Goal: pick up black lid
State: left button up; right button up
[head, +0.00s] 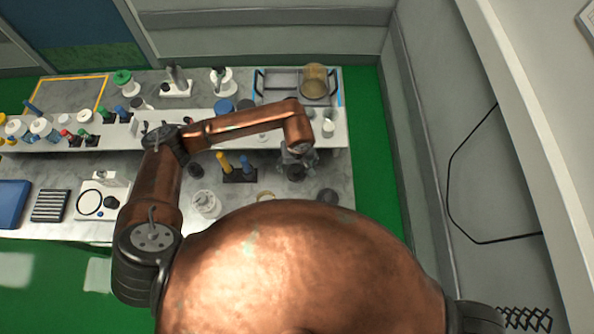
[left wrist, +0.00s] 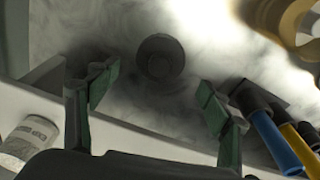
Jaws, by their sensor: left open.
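A small round black lid (left wrist: 160,58) lies on the grey marble top, between and beyond the fingertips in the left wrist view. In the head view a dark round piece (head: 296,173) shows just below my left gripper (head: 298,156); it seems to be the same lid, partly hidden by the gripper. My left gripper is open and empty, with its green-padded fingers (left wrist: 152,93) apart on either side of the lid and not touching it. My right gripper is out of view.
A dark rack holds a yellow (left wrist: 300,145) and a blue (left wrist: 275,143) handled piece, close to the right finger. A white labelled jar (left wrist: 30,140) stands at the lower left. An amber ring (left wrist: 294,22) is at the upper right. A raised white shelf (head: 340,128) runs behind.

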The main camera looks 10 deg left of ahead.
aim_at(297, 170)
pick_arm(q)
notch_tip(297, 170, down, 5)
jog(key=shift+w+p, duration=0.15)
jog(key=shift+p, duration=0.45)
jog(key=shift+c, duration=0.2)
jog(key=c, duration=1)
